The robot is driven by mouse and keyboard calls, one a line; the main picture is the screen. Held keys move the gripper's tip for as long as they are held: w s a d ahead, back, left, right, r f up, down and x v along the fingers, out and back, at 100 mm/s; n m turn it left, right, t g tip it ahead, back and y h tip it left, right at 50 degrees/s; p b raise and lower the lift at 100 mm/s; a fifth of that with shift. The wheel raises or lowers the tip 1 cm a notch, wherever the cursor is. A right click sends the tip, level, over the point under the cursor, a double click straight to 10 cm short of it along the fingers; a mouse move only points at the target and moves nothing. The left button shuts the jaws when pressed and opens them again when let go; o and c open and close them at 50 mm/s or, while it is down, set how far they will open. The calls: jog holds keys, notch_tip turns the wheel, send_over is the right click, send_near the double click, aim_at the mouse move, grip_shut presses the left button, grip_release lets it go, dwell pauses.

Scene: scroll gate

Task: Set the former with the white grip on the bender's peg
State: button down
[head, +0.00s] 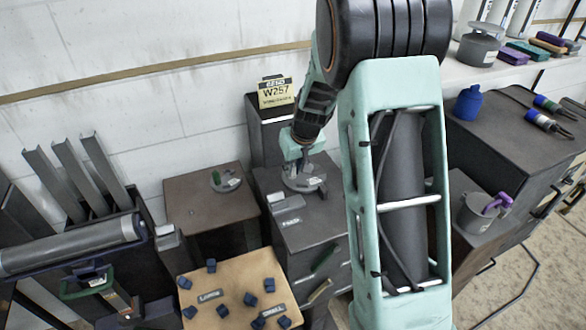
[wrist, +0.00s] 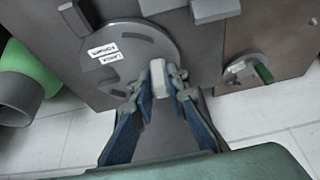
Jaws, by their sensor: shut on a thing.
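My gripper (wrist: 160,88) is shut on the white grip (wrist: 158,78), with a finger on each side. A grey slotted disc with two white labels (wrist: 130,48) lies right at the grip and looks like the former's plate. In the head view my gripper (head: 303,149) points down over the round grey piece (head: 304,180) on the dark cabinet top (head: 320,215). The bender's peg is hidden, and I cannot tell the former's plate from the bender under it. A dark bar (wrist: 78,18) stands out from the disc's edge.
A smaller former with a green grip (head: 226,181) sits on the brown cabinet (head: 195,205) to the left. A small grey block (head: 276,200) lies beside the round piece. The W257 sign (head: 276,93) stands behind. A wooden board (head: 240,285) holds several blue pieces.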

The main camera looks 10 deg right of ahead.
jog(key=shift+w+f+b, duration=0.1)
jog(key=shift+b, duration=0.2)
dwell(0.6)
jog(key=c, duration=2)
grip_release()
jog(key=shift+o, duration=0.9)
jog(key=shift+s+f, duration=0.15)
jog(key=shift+s, duration=0.05)
jog(key=v, duration=1.2)
jog(key=shift+w, duration=0.1)
